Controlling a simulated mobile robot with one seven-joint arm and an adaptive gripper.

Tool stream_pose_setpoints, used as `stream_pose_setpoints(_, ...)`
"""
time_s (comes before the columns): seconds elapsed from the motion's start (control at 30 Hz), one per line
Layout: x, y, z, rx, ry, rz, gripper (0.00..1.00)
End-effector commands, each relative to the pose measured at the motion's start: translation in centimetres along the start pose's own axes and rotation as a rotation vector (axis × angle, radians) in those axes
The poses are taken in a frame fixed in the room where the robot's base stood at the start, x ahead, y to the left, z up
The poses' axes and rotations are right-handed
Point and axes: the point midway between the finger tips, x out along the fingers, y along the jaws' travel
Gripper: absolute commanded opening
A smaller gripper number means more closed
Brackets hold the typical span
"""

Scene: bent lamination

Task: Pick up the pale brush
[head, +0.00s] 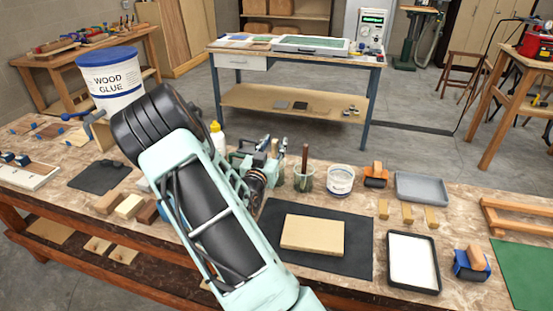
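I cannot make out a clearly pale brush in the head view. A brown handle (305,158) stands upright in a greenish glass jar (303,180) behind the dark mat; its lower end is hard to see. My arm crosses the left middle of the view and hides part of the bench. What seems to be my gripper (262,158) is a small grey-green and black shape just left of the jar, beyond my arm. Its fingers are too small and cluttered to tell whether they are open or shut, and I see nothing clearly held.
A board (312,235) lies on a dark mat (347,260). A white tub (340,180), an orange-and-black tool (375,175), a grey tray (422,187) and small wooden blocks (407,213) stand right of the jar. A wood glue bucket (110,78) stands at left.

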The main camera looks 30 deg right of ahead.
Motion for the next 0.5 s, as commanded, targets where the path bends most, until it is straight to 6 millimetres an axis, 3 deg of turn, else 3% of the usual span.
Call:
stream_pose_setpoints(0.37, -0.21, 0.0, 0.01, 0.0, 0.0, -0.001, 0.32)
stream_pose_setpoints(0.5, -0.2, 0.0, 0.01, 0.0, 0.0, -0.001, 0.16)
